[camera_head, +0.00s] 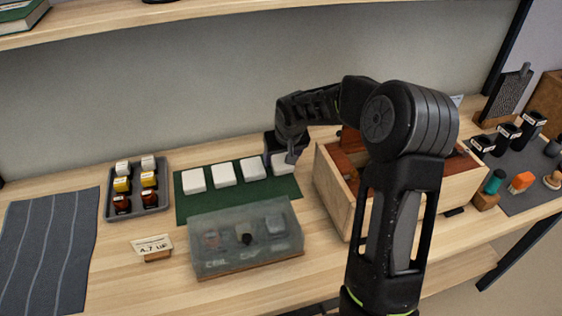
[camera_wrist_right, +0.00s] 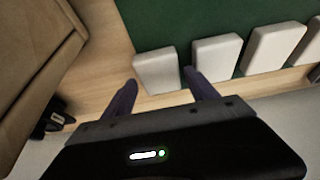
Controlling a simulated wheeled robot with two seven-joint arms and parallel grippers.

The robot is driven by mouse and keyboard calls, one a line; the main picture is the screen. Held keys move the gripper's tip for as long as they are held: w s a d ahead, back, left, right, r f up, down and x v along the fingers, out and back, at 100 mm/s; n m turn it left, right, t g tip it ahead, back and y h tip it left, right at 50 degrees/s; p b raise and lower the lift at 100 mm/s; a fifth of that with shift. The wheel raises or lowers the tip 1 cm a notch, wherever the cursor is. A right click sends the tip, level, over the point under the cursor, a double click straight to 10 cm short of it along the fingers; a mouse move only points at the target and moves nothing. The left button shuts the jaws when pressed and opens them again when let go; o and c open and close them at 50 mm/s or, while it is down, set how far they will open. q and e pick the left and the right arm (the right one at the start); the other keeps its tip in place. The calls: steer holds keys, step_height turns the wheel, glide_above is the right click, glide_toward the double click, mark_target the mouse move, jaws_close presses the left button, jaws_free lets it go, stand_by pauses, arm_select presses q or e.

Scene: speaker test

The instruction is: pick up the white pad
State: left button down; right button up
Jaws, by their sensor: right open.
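Several white pads lie in a row on a dark green mat (camera_head: 240,207). In the head view the rightmost white pad (camera_head: 283,164) is partly hidden by my right gripper (camera_head: 292,154). Other white pads (camera_head: 194,181) lie to its left. In the wrist view my right gripper (camera_wrist_right: 161,90) is open, with its two fingers near either side of the end pad (camera_wrist_right: 158,72). I cannot tell whether the fingers touch it. A second pad (camera_wrist_right: 217,57) lies just beyond the right finger. My left gripper is not in view.
A wooden box (camera_head: 335,197) stands right of the mat. A translucent case (camera_head: 245,240) lies in front of the pads. A grey tray (camera_head: 137,190) with small jars and a label stand (camera_head: 155,250) are to the left. An upper shelf (camera_head: 150,12) runs above.

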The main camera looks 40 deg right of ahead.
mark_target(282, 161)
steer(key=shift+w+d+f, duration=0.1)
steer(key=shift+w+f, duration=0.05)
steer(key=shift+f, duration=0.3)
steer(key=shift+c, duration=0.6)
steer(key=c, duration=1)
steer(key=shift+o, duration=0.2)
steer(key=shift+r, duration=0.15)
step_height(282, 161, up, 10)
steer(key=shift+b, duration=0.3)
